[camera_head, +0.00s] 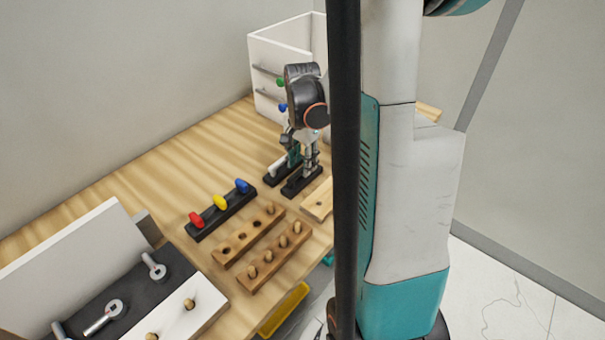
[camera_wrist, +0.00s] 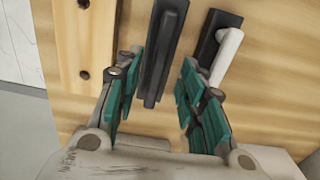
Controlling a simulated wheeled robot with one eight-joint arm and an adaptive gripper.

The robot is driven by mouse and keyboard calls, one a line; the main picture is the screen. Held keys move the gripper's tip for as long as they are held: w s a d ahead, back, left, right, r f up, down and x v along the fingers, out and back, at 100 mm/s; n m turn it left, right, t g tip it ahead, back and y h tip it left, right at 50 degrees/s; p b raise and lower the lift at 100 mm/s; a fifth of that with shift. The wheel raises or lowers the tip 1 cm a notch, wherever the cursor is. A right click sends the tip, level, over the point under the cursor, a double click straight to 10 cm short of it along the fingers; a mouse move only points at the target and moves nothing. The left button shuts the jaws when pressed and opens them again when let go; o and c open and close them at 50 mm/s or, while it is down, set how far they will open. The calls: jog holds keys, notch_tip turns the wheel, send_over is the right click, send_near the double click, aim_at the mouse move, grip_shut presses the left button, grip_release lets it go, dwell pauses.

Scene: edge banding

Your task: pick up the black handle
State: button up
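The black handle (camera_wrist: 165,50) lies on a dark base in the wrist view, a long upright bar in the middle of the picture. It also shows in the head view as a dark piece (camera_head: 300,184) on the wooden table, partly hidden by my gripper. My gripper (camera_wrist: 158,82) has two teal-padded fingers, spread apart, one on each side of the handle. Gaps show between the pads and the handle in the wrist view. In the head view my gripper (camera_head: 301,156) points down over the handle. How low the fingertips are is hard to tell.
A white handle (camera_wrist: 228,50) on a black base stands close to the right finger. A wooden strip with holes (camera_wrist: 84,25) is at left. In the head view, a rack with red, yellow and blue pieces (camera_head: 221,208), peg blocks (camera_head: 274,258) and a white drawer unit (camera_head: 270,52) stand around.

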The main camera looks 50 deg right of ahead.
aim_at(302, 168)
notch_tip(302, 168, down, 4)
jog(key=shift+s+r+b, duration=0.1)
jog(key=shift+r+b, duration=0.1)
jog(key=shift+b, duration=0.35)
grip_shut()
jog(key=shift+r, duration=0.1)
jog(key=shift+r, duration=0.15)
notch_tip(302, 168, up, 20)
jog(key=p, duration=0.6)
